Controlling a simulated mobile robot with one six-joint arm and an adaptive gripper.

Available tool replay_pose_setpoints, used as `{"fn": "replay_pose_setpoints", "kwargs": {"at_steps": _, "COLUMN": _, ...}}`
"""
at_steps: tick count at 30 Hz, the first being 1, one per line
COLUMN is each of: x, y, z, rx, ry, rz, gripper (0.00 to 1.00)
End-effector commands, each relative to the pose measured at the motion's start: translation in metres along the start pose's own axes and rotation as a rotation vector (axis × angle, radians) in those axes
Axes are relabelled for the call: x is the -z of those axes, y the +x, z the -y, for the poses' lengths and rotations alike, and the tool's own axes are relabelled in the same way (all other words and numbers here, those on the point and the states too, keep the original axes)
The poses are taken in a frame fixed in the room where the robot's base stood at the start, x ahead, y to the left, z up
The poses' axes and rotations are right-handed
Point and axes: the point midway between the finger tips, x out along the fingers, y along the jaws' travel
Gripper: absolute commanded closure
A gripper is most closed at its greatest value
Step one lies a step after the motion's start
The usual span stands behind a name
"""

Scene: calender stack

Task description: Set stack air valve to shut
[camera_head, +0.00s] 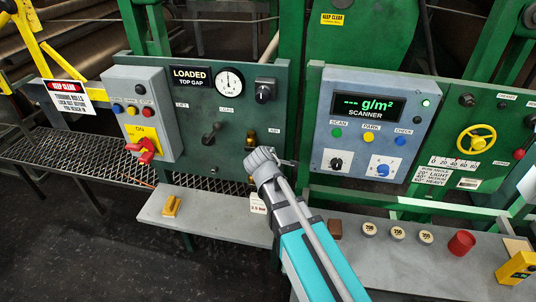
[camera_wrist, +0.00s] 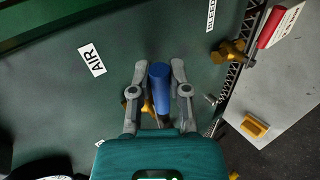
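The air valve has a blue handle (camera_wrist: 160,82), with a little brass showing beside it in the wrist view. My gripper (camera_wrist: 159,70) has one finger on each side of this handle, very close to it. I cannot tell whether both fingers press on it. The white AIR label (camera_wrist: 92,61) is on the green panel to the left; it also shows in the head view (camera_head: 274,131). In the head view my gripper (camera_head: 262,157) is at the panel's lower right, below brass fittings (camera_head: 250,138), and the blue handle is hidden.
A brass valve with a red handle (camera_wrist: 269,27) stands near the BLEED label (camera_wrist: 211,15). A grey shelf (camera_head: 205,213) with a yellow block (camera_head: 171,206) lies below the panel. A black lever (camera_head: 211,134) is to the left. The scanner box (camera_head: 366,125) is to the right.

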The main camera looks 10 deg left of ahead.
Motion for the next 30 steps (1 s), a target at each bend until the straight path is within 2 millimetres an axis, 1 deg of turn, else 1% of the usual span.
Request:
{"fn": "replay_pose_setpoints", "kwargs": {"at_steps": 1, "x": -0.002, "y": 0.0, "z": 0.001, "rx": 0.002, "ry": 0.0, "rz": 0.006, "gripper": 0.68}}
{"fn": "replay_pose_setpoints", "kwargs": {"at_steps": 5, "x": 0.001, "y": -0.001, "z": 0.001, "rx": 0.002, "ry": -0.002, "rz": 0.001, "gripper": 0.44}}
{"fn": "replay_pose_setpoints", "kwargs": {"at_steps": 6, "x": 0.002, "y": -0.001, "z": 0.002, "rx": 0.002, "ry": -0.002, "rz": 0.0, "gripper": 0.42}}
{"fn": "replay_pose_setpoints", "kwargs": {"at_steps": 18, "x": 0.004, "y": -0.002, "z": 0.002, "rx": 0.002, "ry": -0.004, "rz": -0.004, "gripper": 0.42}}
{"fn": "replay_pose_setpoints", "kwargs": {"at_steps": 22, "x": 0.001, "y": -0.002, "z": 0.003, "rx": 0.006, "ry": 0.004, "rz": 0.0, "gripper": 0.42}}
{"fn": "replay_pose_setpoints", "kwargs": {"at_steps": 26, "x": -0.01, "y": 0.0, "z": 0.004, "rx": 0.025, "ry": 0.039, "rz": 0.018, "gripper": 0.42}}
{"fn": "replay_pose_setpoints", "kwargs": {"at_steps": 29, "x": -0.026, "y": 0.002, "z": 0.008, "rx": 0.056, "ry": 0.095, "rz": 0.046, "gripper": 0.42}}
{"fn": "replay_pose_setpoints", "kwargs": {"at_steps": 30, "x": -0.035, "y": 0.003, "z": 0.01, "rx": 0.072, "ry": 0.125, "rz": 0.061, "gripper": 0.42}}
